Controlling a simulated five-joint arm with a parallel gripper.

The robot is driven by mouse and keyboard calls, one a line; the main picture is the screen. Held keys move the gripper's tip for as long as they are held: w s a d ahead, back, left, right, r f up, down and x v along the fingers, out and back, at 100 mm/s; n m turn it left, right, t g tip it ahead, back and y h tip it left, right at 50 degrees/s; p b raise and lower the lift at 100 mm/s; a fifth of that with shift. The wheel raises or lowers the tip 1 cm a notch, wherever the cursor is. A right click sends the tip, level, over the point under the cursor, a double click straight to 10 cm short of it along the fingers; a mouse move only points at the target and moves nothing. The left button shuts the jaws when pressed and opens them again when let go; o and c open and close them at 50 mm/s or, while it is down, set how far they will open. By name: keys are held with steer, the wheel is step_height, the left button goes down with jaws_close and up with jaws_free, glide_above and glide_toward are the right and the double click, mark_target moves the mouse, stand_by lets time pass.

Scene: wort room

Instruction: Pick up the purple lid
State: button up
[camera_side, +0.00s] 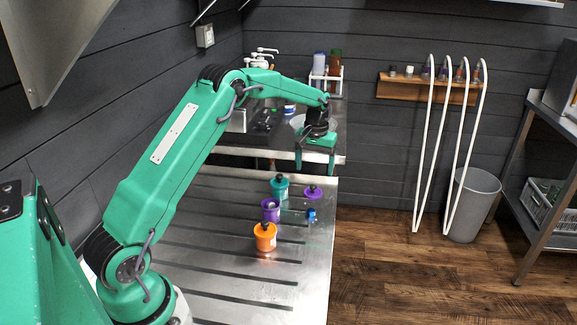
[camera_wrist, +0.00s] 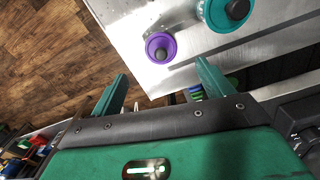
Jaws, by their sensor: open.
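The purple lid (camera_side: 313,195) has a dark knob. It lies flat on the metal table (camera_side: 215,235) near its right edge in the side view. In the wrist view the purple lid (camera_wrist: 155,58) is just beyond the space between my fingertips. My gripper (camera_side: 315,166) is open and empty, its fingers pointing down above the far end of the table. In the wrist view both fingers of my gripper (camera_wrist: 160,76) are apart with nothing between them.
A teal container (camera_side: 279,188) stands left of the lid. A purple container (camera_side: 271,212) and an orange one (camera_side: 265,241) are nearer the camera. A small blue object (camera_side: 311,214) lies close to the lid. A second worktop (camera_side: 320,145) holds bottles behind.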

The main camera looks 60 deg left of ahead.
mark_target(313, 185)
steer(key=shift+a+f, duration=0.1)
steer(key=shift+f, duration=3.95)
steer(key=c, duration=1)
steer(key=shift+c, duration=0.2)
steer(key=shift+r, duration=0.2)
steer(key=shift+r, duration=0.5)
steer(key=r, duration=0.3)
steer(key=shift+d+r, duration=0.15)
steer(key=shift+d, duration=0.15)
steer(key=s+d+r, duration=0.2)
steer(key=d+r, duration=0.4)
steer(key=d, duration=0.4)
steer(key=shift+s+d+r, duration=0.2)
steer(key=shift+s+d, duration=0.2)
